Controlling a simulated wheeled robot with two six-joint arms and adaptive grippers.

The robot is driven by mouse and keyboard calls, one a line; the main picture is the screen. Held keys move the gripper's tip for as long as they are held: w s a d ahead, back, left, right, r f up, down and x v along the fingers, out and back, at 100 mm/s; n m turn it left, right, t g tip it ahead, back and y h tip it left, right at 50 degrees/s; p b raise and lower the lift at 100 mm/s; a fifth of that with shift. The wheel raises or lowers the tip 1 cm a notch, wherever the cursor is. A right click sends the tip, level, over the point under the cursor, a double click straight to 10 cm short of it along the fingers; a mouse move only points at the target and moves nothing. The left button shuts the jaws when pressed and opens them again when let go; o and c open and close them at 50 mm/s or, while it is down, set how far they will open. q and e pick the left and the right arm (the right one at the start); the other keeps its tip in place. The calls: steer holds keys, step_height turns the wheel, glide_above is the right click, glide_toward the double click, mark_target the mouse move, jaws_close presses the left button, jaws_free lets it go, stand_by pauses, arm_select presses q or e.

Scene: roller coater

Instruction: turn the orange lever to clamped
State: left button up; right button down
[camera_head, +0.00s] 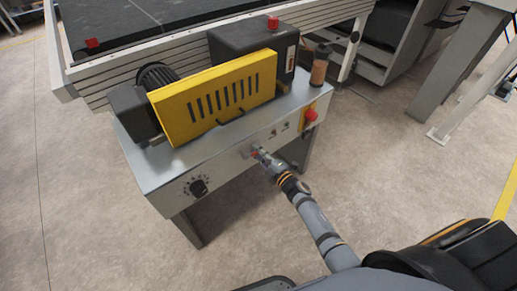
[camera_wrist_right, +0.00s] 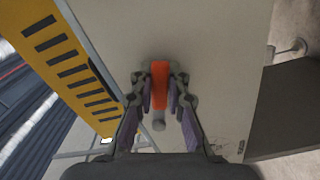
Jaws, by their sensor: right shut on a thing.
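The orange lever (camera_wrist_right: 159,84) shows in the right wrist view, on the pale front panel (camera_wrist_right: 215,50) of the machine. My right gripper (camera_wrist_right: 160,92) is shut on the lever, with one finger on each side of it. In the head view my right gripper (camera_head: 262,157) is at the middle of the machine's front panel (camera_head: 236,160), where it hides most of the lever. My left gripper is not in view.
The machine carries a slotted yellow guard (camera_head: 218,97), a black dial (camera_head: 198,187) and a red knob (camera_head: 310,114). A brown bottle (camera_head: 320,66) stands on its right end. A conveyor (camera_head: 130,30) lies behind. Open floor (camera_head: 90,215) is at the left.

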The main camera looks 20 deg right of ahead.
mark_target(241, 161)
steer(key=shift+s+a+f+m+p, duration=0.1)
steer(key=shift+f+m+p, duration=0.1)
steer(key=shift+m, duration=0.3)
steer(key=shift+a+f+m+p, duration=0.1)
steer(key=shift+f+m, duration=0.1)
steer(key=shift+m, duration=0.3)
steer(key=a+f+m+p, duration=0.1)
steer(key=m, duration=0.2)
steer(key=s+a+f+m+p, duration=0.1)
steer(key=a+m, duration=0.1)
steer(key=m, duration=0.2)
steer(key=a+f+m+p, duration=0.1)
steer(key=m, duration=0.3)
steer(key=shift+s+a+f, duration=0.15)
steer(key=shift+s+a, duration=0.15)
steer(key=shift+s, duration=0.05)
arm_select(q)
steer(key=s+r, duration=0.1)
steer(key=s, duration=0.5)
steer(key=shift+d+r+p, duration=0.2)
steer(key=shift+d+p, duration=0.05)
steer(key=shift+p, duration=0.1)
arm_select(e)
steer(key=shift+s+a+m, duration=0.1)
steer(key=shift+a+m, duration=0.15)
steer(key=shift+m, duration=0.45)
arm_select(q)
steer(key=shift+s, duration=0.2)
